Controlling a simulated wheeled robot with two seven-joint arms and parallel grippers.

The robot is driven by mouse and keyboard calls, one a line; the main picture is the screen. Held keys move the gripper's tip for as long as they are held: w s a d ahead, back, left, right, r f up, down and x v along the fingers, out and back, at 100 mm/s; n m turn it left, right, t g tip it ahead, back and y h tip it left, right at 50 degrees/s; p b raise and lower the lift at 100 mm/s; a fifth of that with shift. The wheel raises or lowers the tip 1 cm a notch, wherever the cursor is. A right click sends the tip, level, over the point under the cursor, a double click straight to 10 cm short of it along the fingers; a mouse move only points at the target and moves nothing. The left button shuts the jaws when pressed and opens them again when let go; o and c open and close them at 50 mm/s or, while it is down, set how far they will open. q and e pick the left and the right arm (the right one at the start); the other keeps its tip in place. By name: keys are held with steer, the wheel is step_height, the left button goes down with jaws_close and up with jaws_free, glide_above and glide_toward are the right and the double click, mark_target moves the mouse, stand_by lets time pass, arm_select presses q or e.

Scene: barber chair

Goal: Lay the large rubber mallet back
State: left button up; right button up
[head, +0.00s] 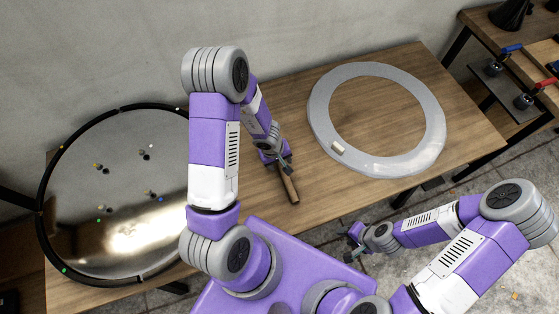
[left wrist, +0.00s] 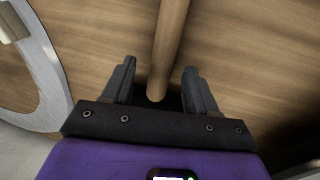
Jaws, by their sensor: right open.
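The mallet's wooden handle (head: 290,186) lies on the wooden table, pointing toward the front edge. The mallet's head is hidden behind my left arm in the head view and is outside the left wrist view. My left gripper (head: 281,162) is over the handle. In the left wrist view the handle (left wrist: 169,45) runs between the two open fingers (left wrist: 157,80), with a gap on each side. Its near end shows between the finger pads. My right gripper (head: 353,240) is open and empty, off the table's front edge.
A flat grey ring (head: 322,107) lies on the table's right part, with a small pale block (head: 338,148) on it. A large shiny round disc (head: 75,160) with a black rim and small coloured bits covers the left. A shelf with tools (head: 495,72) stands at far right.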

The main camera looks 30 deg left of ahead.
arm_select(q)
step_height(320, 180, up, 7)
steer(key=s+p, duration=0.1)
steer(key=p, duration=0.5)
steer(key=shift+a+r+p, duration=0.2)
steer(key=shift+a+p, duration=0.2)
steer(key=shift+a, duration=0.05)
steer(key=shift+s, duration=0.15)
